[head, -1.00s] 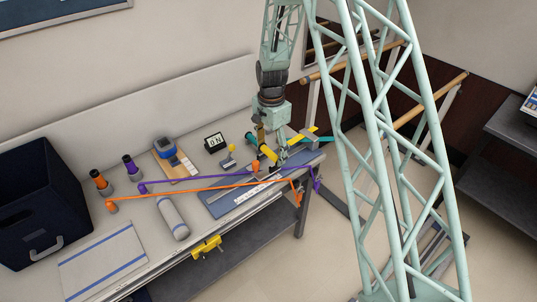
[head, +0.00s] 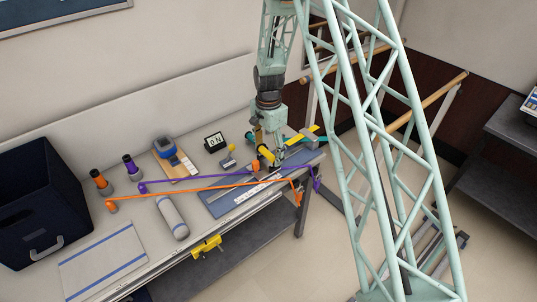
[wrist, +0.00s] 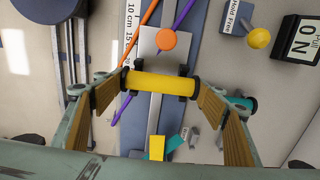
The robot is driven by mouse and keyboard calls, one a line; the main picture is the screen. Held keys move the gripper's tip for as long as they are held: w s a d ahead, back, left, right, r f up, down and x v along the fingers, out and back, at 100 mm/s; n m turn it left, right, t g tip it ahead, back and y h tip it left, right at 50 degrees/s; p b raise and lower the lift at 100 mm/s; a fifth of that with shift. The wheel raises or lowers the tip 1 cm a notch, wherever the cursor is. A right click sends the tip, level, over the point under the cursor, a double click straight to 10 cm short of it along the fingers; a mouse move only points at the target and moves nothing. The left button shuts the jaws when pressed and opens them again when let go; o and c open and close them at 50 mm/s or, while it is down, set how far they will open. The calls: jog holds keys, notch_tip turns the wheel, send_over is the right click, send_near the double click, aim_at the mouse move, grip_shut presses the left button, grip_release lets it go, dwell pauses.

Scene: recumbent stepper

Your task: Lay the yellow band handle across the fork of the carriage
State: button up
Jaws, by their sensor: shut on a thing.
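The yellow band handle (wrist: 160,84), a cylinder with black ends, lies crosswise between the fingers of my gripper (wrist: 160,100). The gripper is shut on it by its two ends. In the head view, the handle (head: 265,155) shows below my gripper (head: 267,143), over the board at the bench's right end. The carriage (wrist: 149,44) is a light grey plate with an orange round knob (wrist: 168,40). Black fork prongs (wrist: 184,70) show at the handle's edges, beneath it in the wrist view. I cannot tell whether the handle touches the fork.
A purple band and an orange band (head: 200,189) stretch across the bench near the carriage. A teal handle (wrist: 241,103) lies partly behind the right finger. A yellow knob (wrist: 259,38) and a "0 N" display (wrist: 298,38) stand at the right. A grey roller (head: 172,217) lies further left.

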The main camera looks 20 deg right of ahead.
aim_at(268, 153)
jog(key=shift+f, duration=0.5)
jog(key=shift+f+b, duration=0.4)
jog(key=shift+f, duration=0.1)
jog(key=o, duration=0.8)
jog(key=shift+o, duration=0.2)
jog(key=shift+r, duration=0.2)
jog(key=shift+r+p, duration=0.45)
jog(key=shift+r, duration=0.15)
notch_tip(268, 153, up, 12)
jog(key=shift+f, duration=0.25)
jog(key=shift+r, duration=0.1)
